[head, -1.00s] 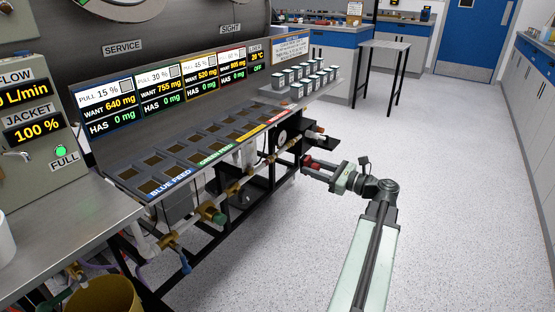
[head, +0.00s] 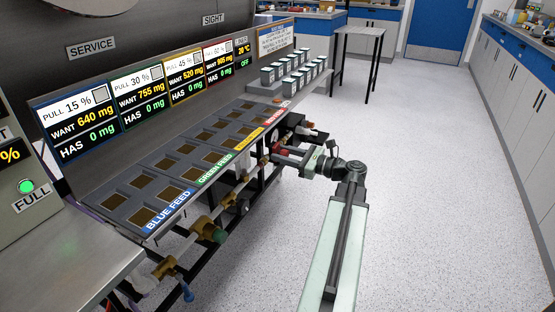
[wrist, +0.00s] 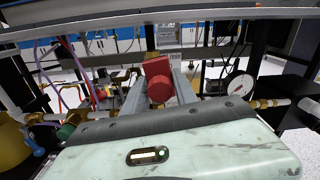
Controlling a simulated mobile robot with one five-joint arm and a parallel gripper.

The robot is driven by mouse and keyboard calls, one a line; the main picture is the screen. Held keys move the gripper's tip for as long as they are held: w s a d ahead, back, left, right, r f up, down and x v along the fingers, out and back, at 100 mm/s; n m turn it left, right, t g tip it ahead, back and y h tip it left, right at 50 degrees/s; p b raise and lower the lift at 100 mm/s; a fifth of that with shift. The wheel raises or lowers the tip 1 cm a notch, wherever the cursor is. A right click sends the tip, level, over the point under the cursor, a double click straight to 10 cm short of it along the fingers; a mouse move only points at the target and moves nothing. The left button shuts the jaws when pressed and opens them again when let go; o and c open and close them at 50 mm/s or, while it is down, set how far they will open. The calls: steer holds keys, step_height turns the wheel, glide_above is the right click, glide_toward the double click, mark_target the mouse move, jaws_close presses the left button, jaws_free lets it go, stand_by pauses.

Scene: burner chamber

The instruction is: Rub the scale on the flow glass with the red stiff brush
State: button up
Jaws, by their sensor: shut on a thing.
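My gripper (head: 284,151) is shut on a red block-like thing, which looks like the red stiff brush (wrist: 158,80). In the wrist view the brush sits between the two grey fingers; its bristles cannot be made out. In the head view the gripper is at the front of the feed bench, near its far end and just below the tray edge, among the pipework. I cannot pick out the flow glass or its scale with certainty among the pipes, and no contact with the brush can be told.
A round dial gauge (wrist: 238,83) and brass pipe fittings lie close to the right of the gripper in the wrist view. The feed tray (head: 150,222) overhangs brass valves (head: 208,228). Small lidded jars (head: 290,72) stand at its far end. The floor to the right is clear.

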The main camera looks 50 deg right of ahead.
steer(key=w+a+f+b, duration=0.1)
steer(key=w+f+b, duration=0.2)
steer(key=w, duration=0.3)
steer(key=shift+w+a+f, duration=0.15)
steer(key=shift+w+f, duration=0.15)
steer(key=shift+w, duration=0.1)
steer(key=shift+x, duration=1)
stand_by(0.8)
steer(key=shift+a, duration=0.1)
steer(key=shift+s+a, duration=0.3)
steer(key=shift+a, duration=0.6)
steer(key=shift+s+a, duration=0.3)
steer(key=shift+a, duration=0.6)
steer(key=shift+w, duration=0.15)
